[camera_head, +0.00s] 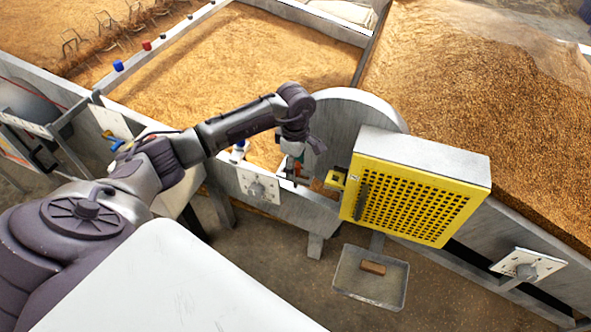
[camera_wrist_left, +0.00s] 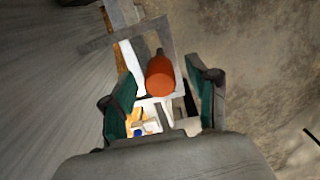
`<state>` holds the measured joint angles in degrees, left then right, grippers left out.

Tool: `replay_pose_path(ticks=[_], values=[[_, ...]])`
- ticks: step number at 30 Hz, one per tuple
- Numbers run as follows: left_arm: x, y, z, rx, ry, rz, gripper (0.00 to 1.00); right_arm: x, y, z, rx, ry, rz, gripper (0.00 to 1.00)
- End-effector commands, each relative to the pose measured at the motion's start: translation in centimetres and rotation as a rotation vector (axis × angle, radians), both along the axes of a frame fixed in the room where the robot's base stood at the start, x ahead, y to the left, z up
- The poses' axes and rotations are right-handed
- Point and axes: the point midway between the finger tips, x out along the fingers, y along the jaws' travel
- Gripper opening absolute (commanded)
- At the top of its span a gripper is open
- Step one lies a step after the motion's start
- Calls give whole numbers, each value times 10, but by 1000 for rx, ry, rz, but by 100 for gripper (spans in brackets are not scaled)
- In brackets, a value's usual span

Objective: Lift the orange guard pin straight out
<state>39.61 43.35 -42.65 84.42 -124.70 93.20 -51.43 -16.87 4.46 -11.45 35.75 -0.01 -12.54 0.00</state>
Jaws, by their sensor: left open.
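The orange guard pin (camera_wrist_left: 160,76) shows in the left wrist view as a short orange cylinder with a rounded end. It lies between the two green-padded fingers of my left gripper (camera_wrist_left: 165,100), with a gap on each side. The gripper is open and not touching the pin in that view. In the head view my left gripper (camera_head: 296,168) hangs beside the yellow perforated guard (camera_head: 415,200), to its left. My right gripper is not in view.
A grey tray (camera_head: 343,283) with a small brown block (camera_head: 373,267) lies on the floor below the guard. A round metal plate (camera_head: 350,112) stands behind the gripper. Grain beds fill the back.

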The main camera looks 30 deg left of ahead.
Motion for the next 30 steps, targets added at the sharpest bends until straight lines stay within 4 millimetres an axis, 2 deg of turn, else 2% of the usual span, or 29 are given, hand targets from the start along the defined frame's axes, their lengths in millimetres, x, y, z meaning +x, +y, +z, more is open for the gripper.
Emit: replay_pose_path(ticks=[7, 18, 26, 30], values=[[0, 0, -2, 0, 0, 0, 59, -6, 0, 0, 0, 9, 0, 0], [0, 0, -2, 0, 0, 0, 0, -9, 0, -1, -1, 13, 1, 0], [0, 0, 1, 0, -2, 0, 0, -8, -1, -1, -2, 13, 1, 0], [1, 1, 16, 1, -5, -1, 0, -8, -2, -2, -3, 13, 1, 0]])
